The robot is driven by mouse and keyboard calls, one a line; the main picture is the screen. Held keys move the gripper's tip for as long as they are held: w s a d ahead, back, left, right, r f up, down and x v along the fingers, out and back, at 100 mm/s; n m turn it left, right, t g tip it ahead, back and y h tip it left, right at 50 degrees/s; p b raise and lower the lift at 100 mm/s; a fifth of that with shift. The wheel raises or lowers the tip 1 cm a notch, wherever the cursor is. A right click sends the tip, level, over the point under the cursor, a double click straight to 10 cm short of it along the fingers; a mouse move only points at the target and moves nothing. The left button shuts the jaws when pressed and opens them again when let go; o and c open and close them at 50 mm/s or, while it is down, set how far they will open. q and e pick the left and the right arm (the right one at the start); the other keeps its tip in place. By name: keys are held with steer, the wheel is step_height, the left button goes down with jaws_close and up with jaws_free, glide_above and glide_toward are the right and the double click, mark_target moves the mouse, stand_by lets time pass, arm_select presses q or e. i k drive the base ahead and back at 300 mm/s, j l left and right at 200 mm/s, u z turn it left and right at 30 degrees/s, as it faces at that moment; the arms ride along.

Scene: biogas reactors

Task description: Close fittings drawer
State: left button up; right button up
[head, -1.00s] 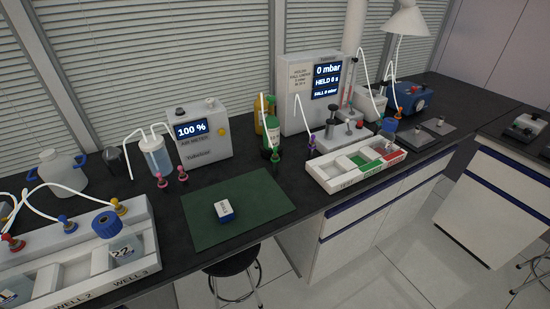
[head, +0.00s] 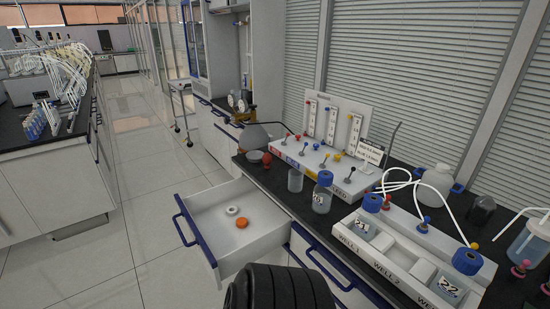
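The fittings drawer (head: 195,201) is pulled out from the white bench cabinet in the middle of the head view. Its blue handle (head: 188,232) runs along the front edge on the left. An orange ring (head: 242,222) and a white ring (head: 233,210) lie inside on the drawer floor. A black ribbed part of my own arm shows at the bottom, just in front of the drawer's near corner. Neither gripper is in view.
The bench above the drawer holds a panel with several valves (head: 310,160), a beaker (head: 295,181), a blue-capped bottle (head: 322,195) and the well block (head: 400,250). The tiled floor (head: 130,230) left of the drawer is clear. Another bench (head: 45,190) stands at far left.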

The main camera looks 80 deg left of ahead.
mark_target(225, 249)
steer(key=u, duration=3.55)
